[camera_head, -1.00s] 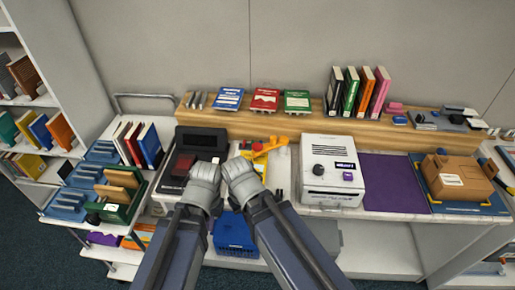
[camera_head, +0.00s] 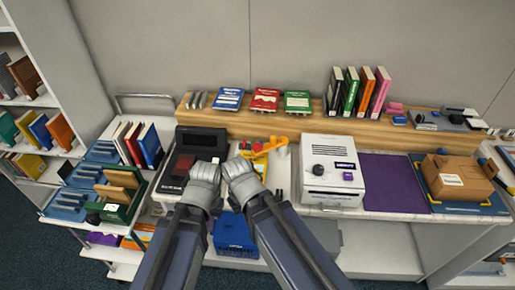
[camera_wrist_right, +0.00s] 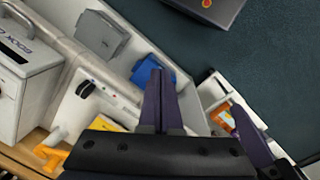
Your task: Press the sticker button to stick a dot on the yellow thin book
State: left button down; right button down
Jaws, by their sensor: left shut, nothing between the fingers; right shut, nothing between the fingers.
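In the head view a small yellow piece (camera_head: 261,161) lies behind my grippers, partly hidden; I cannot tell if it is the yellow thin book. A white machine (camera_head: 330,182) with a black knob, a label and a small purple button (camera_head: 348,176) stands to their right. A black device (camera_head: 200,139) with a dark red part stands to their left. I cannot tell which bears the sticker button. My left gripper (camera_head: 207,166) is shut and empty, in front of the black device. My right gripper (camera_head: 238,165) is shut and empty beside it; its fingers also show in the right wrist view (camera_wrist_right: 159,75).
A wooden riser (camera_head: 300,123) behind carries flat and upright books. A purple mat (camera_head: 393,184) lies clear right of the white machine, then a brown box (camera_head: 458,177). A book cart (camera_head: 113,190) stands left. A blue basket (camera_head: 235,234) sits below the counter.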

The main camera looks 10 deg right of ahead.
jog(key=shift+w, duration=0.1)
notch_tip(320, 180, up, 12)
jog(key=f+m+t+y+p, duration=0.1)
jog(key=m+t+y+p, duration=0.35)
jog(key=m+t, duration=0.45)
send_over(258, 148)
jog(key=shift+d+r, duration=0.1)
jog(key=shift+r, duration=0.15)
jog(key=shift+f, duration=0.1)
notch_tip(258, 148, down, 9)
jog(key=b, duration=0.8)
jog(key=shift+f+b, duration=0.25)
jog(key=shift+b, duration=0.35)
